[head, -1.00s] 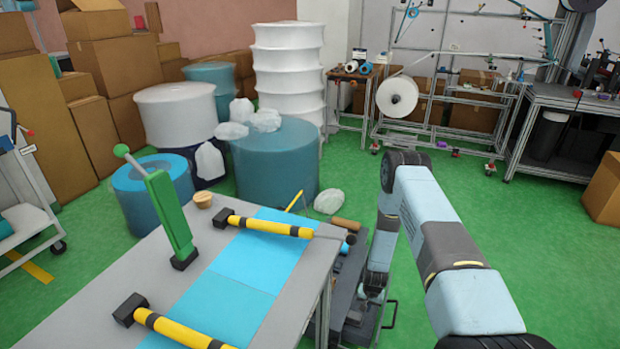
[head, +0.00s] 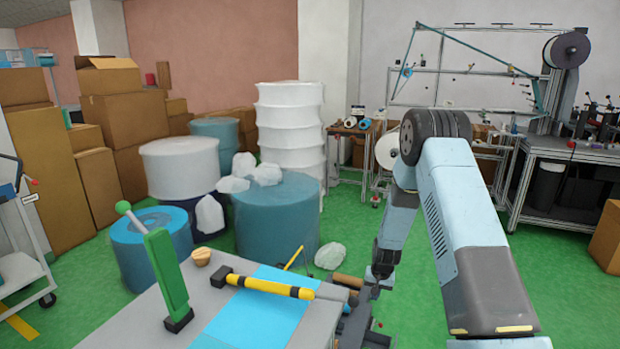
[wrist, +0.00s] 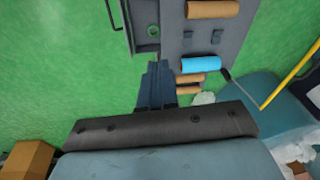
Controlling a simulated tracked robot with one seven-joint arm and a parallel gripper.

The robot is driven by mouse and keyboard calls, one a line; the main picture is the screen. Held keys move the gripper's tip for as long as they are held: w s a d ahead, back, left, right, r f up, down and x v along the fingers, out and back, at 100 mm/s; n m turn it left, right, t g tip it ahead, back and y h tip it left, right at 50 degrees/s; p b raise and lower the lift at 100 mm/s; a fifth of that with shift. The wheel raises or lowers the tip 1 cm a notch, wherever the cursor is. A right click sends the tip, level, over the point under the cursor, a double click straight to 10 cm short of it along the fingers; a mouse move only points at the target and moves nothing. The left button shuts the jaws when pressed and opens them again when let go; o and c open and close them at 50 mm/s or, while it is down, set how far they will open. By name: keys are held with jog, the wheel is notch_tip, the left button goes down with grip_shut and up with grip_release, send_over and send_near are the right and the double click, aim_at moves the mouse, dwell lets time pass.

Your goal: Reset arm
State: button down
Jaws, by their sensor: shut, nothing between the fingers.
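My arm stands at the right of the head view, its elbow raised and its forearm hanging down. My gripper (head: 376,289) is at the low end of the forearm, just right of the table, small and partly unclear there. In the wrist view my gripper (wrist: 157,72) shows as dark fingers pressed together with nothing between them. Beyond them lie the green floor and a grey stand (wrist: 190,40) with brown rolls (wrist: 212,9) and a blue roll (wrist: 200,64).
The grey table (head: 135,325) at lower left carries a yellow-handled hammer (head: 270,286), a green upright tool (head: 165,270), a small wooden bowl (head: 202,257) and a blue mat (head: 262,315). Large drums (head: 275,220) stand behind it. Green floor is open around my arm's right side.

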jog(key=s+r+n+t, duration=0.1)
jog(key=s+r, duration=0.3)
jog(key=r, duration=0.8)
jog(key=s+r, duration=0.3)
jog(key=r, duration=0.8)
jog(key=s+r+n+t, duration=0.1)
jog(key=s+r, duration=0.3)
jog(key=r, duration=0.8)
jog(key=s+r, duration=0.5)
jog(key=s, duration=0.4)
jog(key=s+r+t, duration=0.1)
jog(key=s+r, duration=0.3)
jog(key=s, duration=0.6)
jog(key=s+r, duration=0.5)
jog(key=s, duration=0.5)
jog(key=shift+s+d+r+n+t, duration=0.2)
jog(key=shift+d+r+n+t, duration=0.1)
jog(key=shift+r+n, duration=0.1)
